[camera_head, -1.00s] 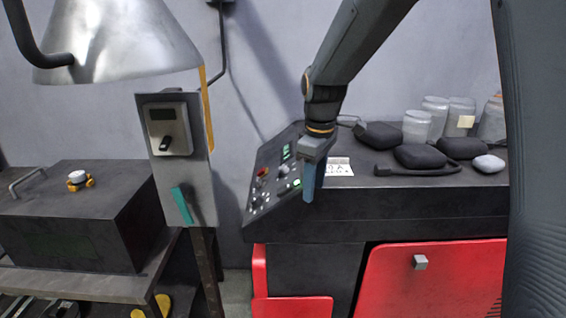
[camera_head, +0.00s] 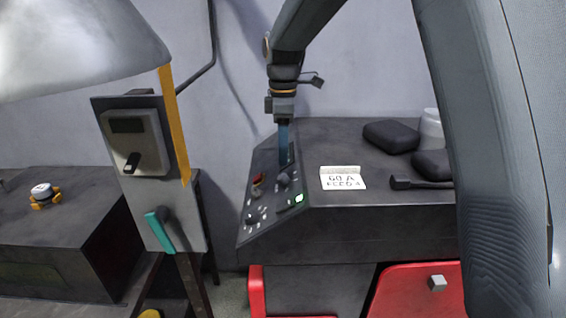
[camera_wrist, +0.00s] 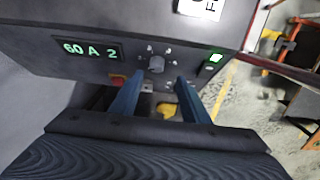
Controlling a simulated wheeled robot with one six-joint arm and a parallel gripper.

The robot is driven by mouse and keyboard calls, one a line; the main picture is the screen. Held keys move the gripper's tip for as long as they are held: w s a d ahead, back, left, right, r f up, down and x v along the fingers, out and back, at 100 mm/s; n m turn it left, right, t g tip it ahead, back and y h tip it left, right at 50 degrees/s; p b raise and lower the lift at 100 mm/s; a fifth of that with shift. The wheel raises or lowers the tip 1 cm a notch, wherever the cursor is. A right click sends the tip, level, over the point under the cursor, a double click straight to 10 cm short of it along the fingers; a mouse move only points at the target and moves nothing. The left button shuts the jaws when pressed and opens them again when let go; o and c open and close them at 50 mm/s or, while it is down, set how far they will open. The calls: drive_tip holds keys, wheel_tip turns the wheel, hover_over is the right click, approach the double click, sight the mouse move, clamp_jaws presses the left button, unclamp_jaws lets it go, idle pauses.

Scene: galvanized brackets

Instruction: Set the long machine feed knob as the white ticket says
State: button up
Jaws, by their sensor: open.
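The dark control panel of the long machine (camera_head: 300,225) has an upper knob (camera_head: 284,180) and a lower knob (camera_head: 252,218) with pale marks around it. In the wrist view a round knob (camera_wrist: 156,63) with pale marks lies just beyond my fingertips. Which knob is the feed one I cannot tell for sure. The green display (camera_wrist: 90,49) reads "60 A 2". The white ticket (camera_head: 343,179) on the machine top reads "60 A" and "FEED", then a last character that looks like 4. My gripper (camera_wrist: 160,82) is open, fingers down over the panel, with nothing between them.
A green-lit switch (camera_wrist: 214,60) and a red button (camera_head: 258,180) sit close to the knobs. Dark cases (camera_head: 391,136) and a jar (camera_head: 431,128) stand on the machine top at right.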

sight(283, 175)
drive_tip(key=shift+w+a+f, duration=0.1)
drive_tip(key=shift+w, duration=0.15)
drive_tip(key=shift+f, duration=0.25)
wheel_tip(283, 175, down, 6)
drive_tip(key=p, duration=0.3)
drive_tip(key=shift+r, duration=0.15)
drive_tip(key=shift+f, duration=0.65)
drive_tip(key=c, duration=1)
